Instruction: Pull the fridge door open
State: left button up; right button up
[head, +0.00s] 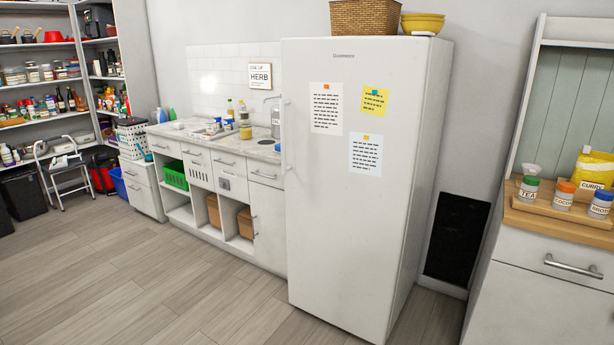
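A tall white fridge (330,230) stands near the middle of the head view. Its single front door looks closed. A vertical white handle (284,135) runs along the upper left edge of the door. Two white sheets and a yellow note (374,101) are stuck on the door. Neither of my grippers shows in the head view.
A counter (262,152) with drawers and shelves adjoins the fridge's left side. A basket (365,17) and yellow bowls (423,22) sit on top of the fridge. A wooden-topped cabinet (538,281) stands at right. The wooden floor (150,280) at front left is clear.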

aim_at(351, 109)
jog(key=i+j+u, duration=0.1)
jog(key=i+u, duration=0.15)
jog(key=u, duration=0.15)
jog(key=i+u, duration=0.55)
jog(key=u, duration=0.25)
jog(key=i+j, duration=0.15)
jog(key=i, duration=0.3)
jog(key=i+j, duration=0.2)
jog(key=i, duration=0.25)
jog(key=l+z, duration=0.05)
